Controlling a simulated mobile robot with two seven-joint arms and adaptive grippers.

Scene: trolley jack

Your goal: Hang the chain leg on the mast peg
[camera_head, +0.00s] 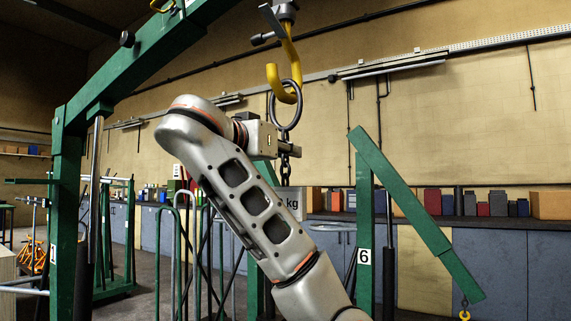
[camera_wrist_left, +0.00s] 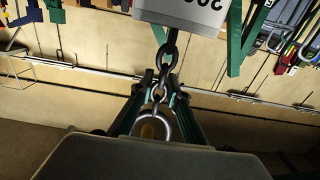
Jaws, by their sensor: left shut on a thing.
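The chain leg (camera_head: 286,165) hangs from a steel ring (camera_head: 298,108), which sits on a yellow hook (camera_head: 272,78). Below it hangs a grey weight block (camera_head: 290,198), partly behind my arm. My left gripper (camera_head: 282,146) points right and is shut on the chain just below the ring. In the left wrist view, upside down, the dark fingers close around the chain (camera_wrist_left: 169,50) between the ring (camera_wrist_left: 172,122) and the weight block (camera_wrist_left: 182,14). My right gripper is not in view.
A green boom (camera_head: 150,55) runs from the mast top across the upper left. A second green crane (camera_head: 365,220), marked 6, stands at the right with a slanted arm (camera_head: 415,210). Green racks (camera_head: 118,230) stand behind; workbench cabinets (camera_head: 490,265) line the wall.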

